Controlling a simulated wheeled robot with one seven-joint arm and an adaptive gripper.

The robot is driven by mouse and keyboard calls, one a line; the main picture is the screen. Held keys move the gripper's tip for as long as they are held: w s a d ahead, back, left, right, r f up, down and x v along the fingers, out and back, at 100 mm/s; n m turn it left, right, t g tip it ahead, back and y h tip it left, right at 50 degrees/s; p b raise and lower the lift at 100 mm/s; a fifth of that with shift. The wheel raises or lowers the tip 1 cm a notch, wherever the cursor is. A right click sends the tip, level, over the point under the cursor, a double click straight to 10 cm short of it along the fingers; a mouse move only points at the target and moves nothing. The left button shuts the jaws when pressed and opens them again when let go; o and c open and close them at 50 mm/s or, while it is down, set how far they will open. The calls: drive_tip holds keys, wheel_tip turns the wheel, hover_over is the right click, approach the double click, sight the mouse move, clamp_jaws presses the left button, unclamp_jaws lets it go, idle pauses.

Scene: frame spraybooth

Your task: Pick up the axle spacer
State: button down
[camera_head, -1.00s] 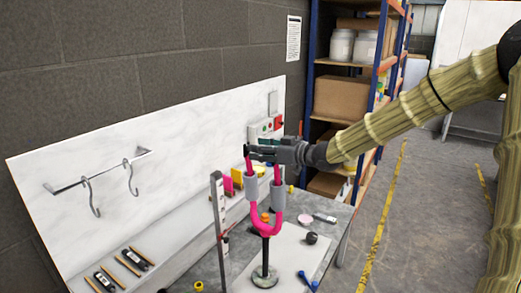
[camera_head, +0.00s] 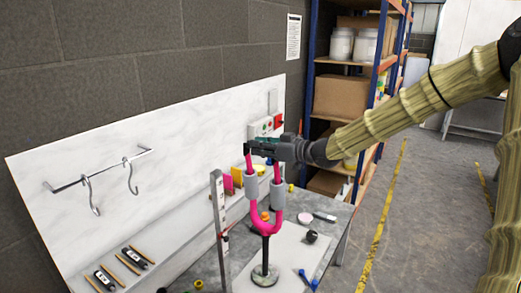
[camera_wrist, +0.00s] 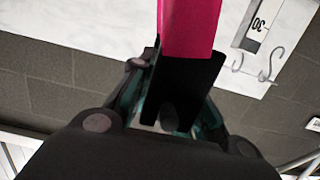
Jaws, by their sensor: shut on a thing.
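A pink fork (camera_head: 267,222) stands upright on a round-based stand, its two prongs pointing up, each with a grey sleeve. My gripper (camera_head: 258,148) is at the tops of the prongs, reaching in from the right. It is shut on a dark piece, which appears to be the axle spacer (camera_wrist: 186,82), mostly hidden by the fingers and hard to make out in the head view. In the wrist view, my gripper (camera_wrist: 170,112) has the dark piece between its teal-edged fingers, in line with a pink prong. I cannot tell whether the piece still touches the fork.
An upright ruler-like post (camera_head: 220,225) stands close left of the fork. The grey table (camera_head: 330,232) holds a dark ball (camera_head: 311,236), a pink disc (camera_head: 304,218) and blue items (camera_head: 308,280). A white backboard (camera_head: 100,150) with hooks stands behind. Shelving (camera_head: 378,100) is right.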

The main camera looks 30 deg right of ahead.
drive_tip(key=shift+r, duration=0.4)
wheel_tip(320, 180, up, 2)
drive_tip(key=shift+s+r+b, duration=0.1)
drive_tip(key=shift+r+b, duration=0.05)
drive_tip(key=shift+b, duration=0.7)
drive_tip(key=s+r, duration=0.1)
drive_tip(key=s, duration=1.4)
drive_tip(key=shift+s+r+p, duration=0.25)
drive_tip(key=shift+s+p, duration=0.05)
drive_tip(key=shift+s, duration=0.1)
drive_tip(key=shift+a, duration=0.15)
